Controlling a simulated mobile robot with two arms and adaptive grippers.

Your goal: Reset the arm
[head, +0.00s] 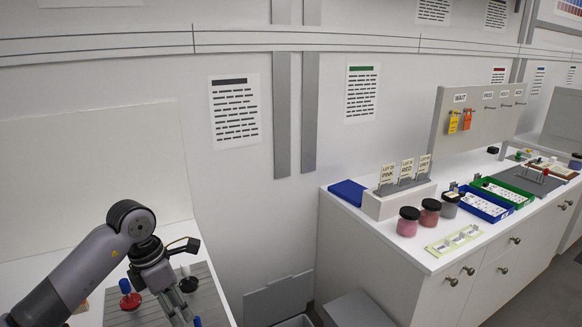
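My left arm comes in from the lower left, and its gripper (178,308) points down over a grey slatted mat (125,319) on the left white table. The fingertips are small and near the bottom edge, so I cannot tell whether they are apart. A red and blue item (130,299) stands beside the gripper, and a black and white item (188,283) is behind it. My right gripper is out of view. A pink jar (407,226), a red jar (430,214) and a grey jar (450,208) with dark lids stand on the right counter.
The counter (400,250) also holds a card holder (398,200) with colour cards, a blue tray (484,212), a green tray (524,202) and a pale green strip (455,241). A board (480,110) with tags stands behind. A grey open-lidded bin (280,300) sits between the surfaces.

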